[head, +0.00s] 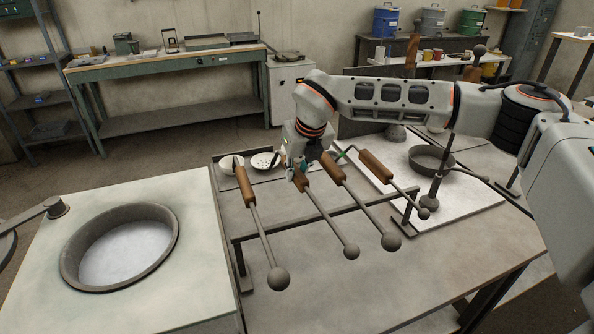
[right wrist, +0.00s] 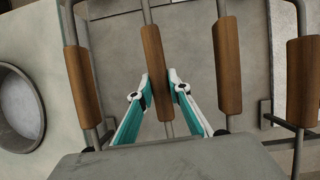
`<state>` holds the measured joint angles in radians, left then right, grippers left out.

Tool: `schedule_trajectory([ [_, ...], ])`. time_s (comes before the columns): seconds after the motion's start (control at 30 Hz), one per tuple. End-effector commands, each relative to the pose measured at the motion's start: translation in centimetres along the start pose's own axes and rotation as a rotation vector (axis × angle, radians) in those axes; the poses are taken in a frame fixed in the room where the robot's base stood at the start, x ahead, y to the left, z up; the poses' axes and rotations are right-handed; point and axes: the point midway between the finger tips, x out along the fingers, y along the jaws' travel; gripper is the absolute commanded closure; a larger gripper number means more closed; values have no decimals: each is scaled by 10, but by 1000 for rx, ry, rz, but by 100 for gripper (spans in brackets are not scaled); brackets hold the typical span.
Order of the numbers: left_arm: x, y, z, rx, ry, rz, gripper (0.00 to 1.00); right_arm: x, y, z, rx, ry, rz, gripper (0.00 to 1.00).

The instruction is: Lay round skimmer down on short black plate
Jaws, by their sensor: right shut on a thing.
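Several long tools with wooden handles and ball ends lie side by side across a low rack (head: 310,222). The round skimmer (head: 265,160) has a pale disc with holes, partly hidden by my right wrist. My right gripper (head: 300,176) is over its brown handle, the second from the left. In the right wrist view my right gripper (right wrist: 161,87) has a fingertip on each side of that wooden handle (right wrist: 155,65). The skimmer still lies across the rack. I cannot tell which surface is the short black plate. My left gripper is out of view.
A pale bowl-ended ladle (head: 246,188) lies left of the skimmer; two more handles (head: 335,168) lie close on the right. A round basin (head: 120,247) is set in the left block. A grey pan (head: 432,158) and an upright tool stand on a white board at right.

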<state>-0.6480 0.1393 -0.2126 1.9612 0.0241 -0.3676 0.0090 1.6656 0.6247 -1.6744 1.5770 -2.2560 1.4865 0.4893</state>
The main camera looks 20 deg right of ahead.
Motion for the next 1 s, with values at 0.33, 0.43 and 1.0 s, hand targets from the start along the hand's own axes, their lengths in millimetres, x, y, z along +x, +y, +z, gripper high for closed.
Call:
schedule_trajectory([
  [0.33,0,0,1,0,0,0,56,0,0,1,0,-5,1,100],
  [0.43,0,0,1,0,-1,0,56,1,0,1,0,-5,1,100],
  [1.0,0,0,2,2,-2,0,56,-8,0,-1,-1,-1,1,63],
])
